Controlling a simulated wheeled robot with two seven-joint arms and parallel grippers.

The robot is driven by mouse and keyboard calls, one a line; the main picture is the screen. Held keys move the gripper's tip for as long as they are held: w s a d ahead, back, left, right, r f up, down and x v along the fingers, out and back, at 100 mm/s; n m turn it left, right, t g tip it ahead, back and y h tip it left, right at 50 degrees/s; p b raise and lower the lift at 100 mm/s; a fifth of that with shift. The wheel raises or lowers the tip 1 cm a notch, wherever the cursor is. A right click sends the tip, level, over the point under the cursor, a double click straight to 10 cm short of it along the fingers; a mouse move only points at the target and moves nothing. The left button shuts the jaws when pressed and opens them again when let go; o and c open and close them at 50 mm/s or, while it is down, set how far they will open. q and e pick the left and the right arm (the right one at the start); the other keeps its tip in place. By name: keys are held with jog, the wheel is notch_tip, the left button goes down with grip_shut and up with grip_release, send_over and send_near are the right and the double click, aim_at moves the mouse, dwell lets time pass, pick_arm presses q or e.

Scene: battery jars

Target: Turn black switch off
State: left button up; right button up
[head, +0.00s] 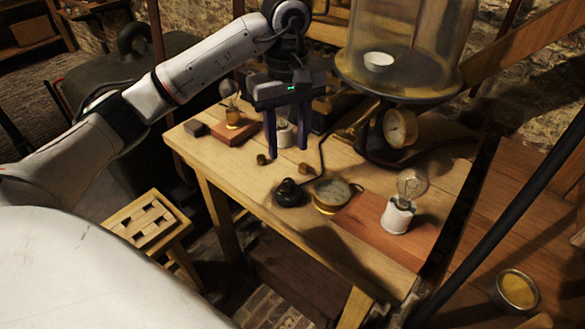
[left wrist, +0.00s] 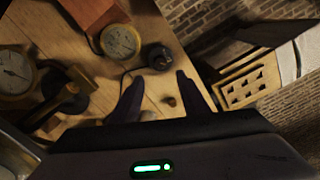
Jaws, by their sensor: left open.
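The black switch (head: 289,193) is a small round dark piece with a knob on top, near the front edge of the wooden table (head: 240,178). A dark cable runs from it. It also shows in the left wrist view (left wrist: 157,57), just beyond my fingertips. My left gripper (head: 287,152) points down over the table, behind the switch and apart from it. Its two dark fingers are spread with nothing between them, as the left wrist view (left wrist: 158,79) also shows. The switch's on or off position is too small to tell. My right gripper is not in view.
A brass gauge (head: 332,195) lies just right of the switch. A bulb in a white holder (head: 397,214) stands on a reddish board. Small brass knobs (head: 303,169) sit near the fingers. A glass bell jar (head: 405,45) on a dark stand rises behind.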

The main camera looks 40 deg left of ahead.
aim_at(288, 181)
pick_arm(q)
notch_tip(288, 181, down, 10)
jog(key=shift+s+p, duration=0.1)
jog(key=shift+p, duration=0.3)
jog(key=shift+c, duration=0.3)
grip_shut()
